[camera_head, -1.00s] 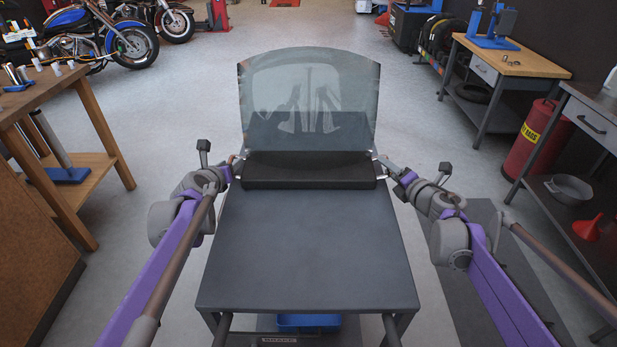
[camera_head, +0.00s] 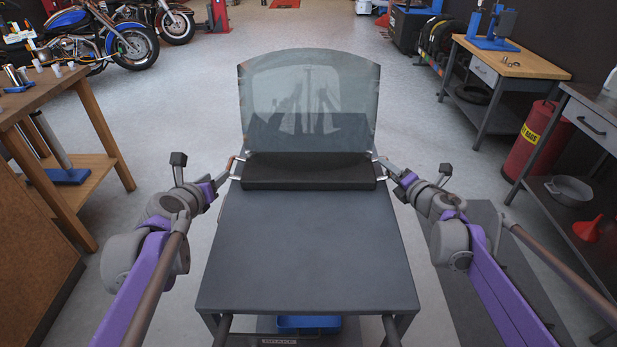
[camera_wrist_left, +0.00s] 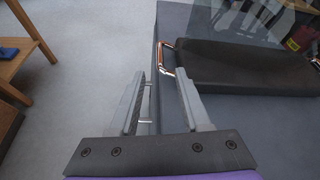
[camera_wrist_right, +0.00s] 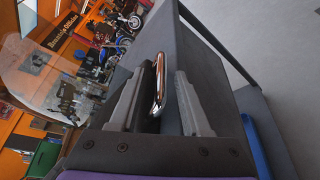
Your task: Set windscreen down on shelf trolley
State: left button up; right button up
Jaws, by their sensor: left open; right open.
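The windscreen is a clear, slightly smoky panel (camera_head: 310,95) standing upright from a dark base block (camera_head: 308,171), with a metal handle at each side. The block rests on the far end of the shelf trolley's dark grey top (camera_head: 310,250). My left gripper (camera_head: 226,174) is open beside the left handle; in the left wrist view that handle (camera_wrist_left: 166,45) is at the tip of the right finger, and I cannot tell if they touch. My right gripper (camera_head: 388,168) is open at the right handle; in the right wrist view this handle (camera_wrist_right: 159,85) lies between the parted fingers.
A wooden workbench (camera_head: 95,120) stands to the left. A grey workbench (camera_head: 590,120), a red drum (camera_head: 537,140) and a wooden-topped bench (camera_head: 515,60) stand to the right. A blue bin (camera_head: 308,322) is below the trolley top. Floor beyond the trolley is clear.

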jog(key=shift+s+d, duration=0.1)
jog(key=shift+s, duration=0.1)
pick_arm(q)
jog(key=shift+s+r, duration=0.15)
jog(key=shift+s, duration=0.2)
pick_arm(e)
jog(key=v, duration=1.1)
jog(key=shift+s, duration=0.25)
jog(key=shift+d+r, duration=0.1)
